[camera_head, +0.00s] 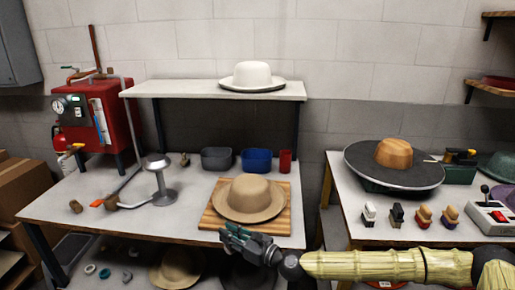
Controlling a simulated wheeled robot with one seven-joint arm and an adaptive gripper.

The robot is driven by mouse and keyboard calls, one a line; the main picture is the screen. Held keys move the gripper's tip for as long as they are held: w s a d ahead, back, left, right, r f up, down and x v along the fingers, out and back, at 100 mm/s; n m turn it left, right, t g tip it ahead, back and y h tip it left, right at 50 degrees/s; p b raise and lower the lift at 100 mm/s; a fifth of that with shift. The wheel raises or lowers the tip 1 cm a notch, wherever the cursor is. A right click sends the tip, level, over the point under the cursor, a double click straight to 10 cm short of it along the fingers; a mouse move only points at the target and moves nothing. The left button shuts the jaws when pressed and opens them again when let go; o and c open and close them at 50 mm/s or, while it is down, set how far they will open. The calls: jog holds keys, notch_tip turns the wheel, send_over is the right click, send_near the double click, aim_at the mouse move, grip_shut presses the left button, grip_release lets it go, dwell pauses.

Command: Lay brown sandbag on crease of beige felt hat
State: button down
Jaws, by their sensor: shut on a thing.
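The beige felt hat (248,197) sits brim down, crown up, on a slatted wooden board (210,219) at the front right of the left table. My gripper (226,235) is in front of the table's front edge, just below the board in the picture and apart from the hat. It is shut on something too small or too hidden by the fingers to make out. I cannot clearly identify the brown sandbag. A small brown lump (76,206) lies at the table's left, but I cannot tell what it is.
A metal stand (160,181), a grey bin (217,158), a blue bin (256,160) and a red cup (286,161) stand behind or left of the hat. A white hat (252,75) is on the shelf above. The right table (344,188) is crowded.

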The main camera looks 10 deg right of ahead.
jog(key=shift+d+f+n+g+y, duration=0.5)
jog(key=shift+d+f+g, duration=0.05)
jog(key=shift+f+g, duration=0.1)
jog(key=shift+d, duration=0.1)
jog(key=shift+d+f+n+g+y, duration=0.1)
jog(key=shift+d+n+g+y, duration=0.1)
jog(key=shift+n+g+y, duration=0.25)
jog(key=shift+s+d+n+g+y, duration=0.25)
jog(key=shift+n+g, duration=0.1)
jog(key=shift+g, duration=0.15)
